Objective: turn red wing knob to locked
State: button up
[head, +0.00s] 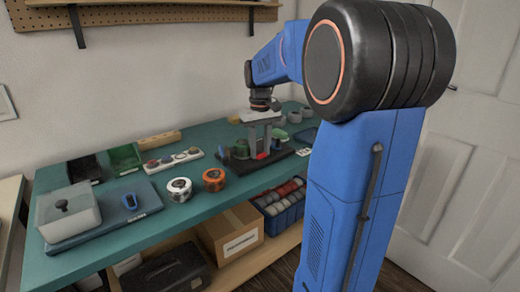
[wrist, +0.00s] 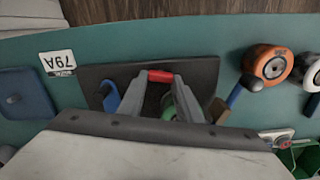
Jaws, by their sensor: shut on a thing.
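The red wing knob (wrist: 160,76) sits on a dark board (wrist: 205,70) on the teal bench. In the wrist view it lies between the tips of my gripper (wrist: 161,83), which is shut on it. It looks like a short red bar across the fingertips; a locked mark is not readable. In the head view my gripper (head: 259,150) points down at the board (head: 286,161), with a bit of the red knob (head: 262,156) showing at its tips. A blue hooked part (wrist: 111,97) and a green part (wrist: 169,112) are beside the fingers, the green one partly hidden.
An orange tape roll (head: 214,179) and a white roll (head: 179,189) stand left of the board. A white strip with knobs (head: 172,161), a green bin (head: 125,158) and a grey box (head: 68,211) are farther left. A 79A label (wrist: 57,64) lies beside the board.

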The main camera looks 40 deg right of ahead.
aim_at(262, 153)
jog(key=m, duration=0.4)
jog(key=shift+d+m, duration=0.1)
jog(key=shift+m, duration=0.2)
jog(key=m, duration=0.3)
jog(key=shift+m, duration=0.3)
jog(key=m, duration=0.3)
jog(key=shift+s+d+m, duration=0.1)
jog(key=shift+s+m, duration=0.05)
jog(key=shift+m, duration=1.95)
jog(key=o, duration=1)
jog(key=shift+o, duration=0.2)
jog(key=shift+r, duration=0.15)
jog(key=shift+r, duration=3.9)
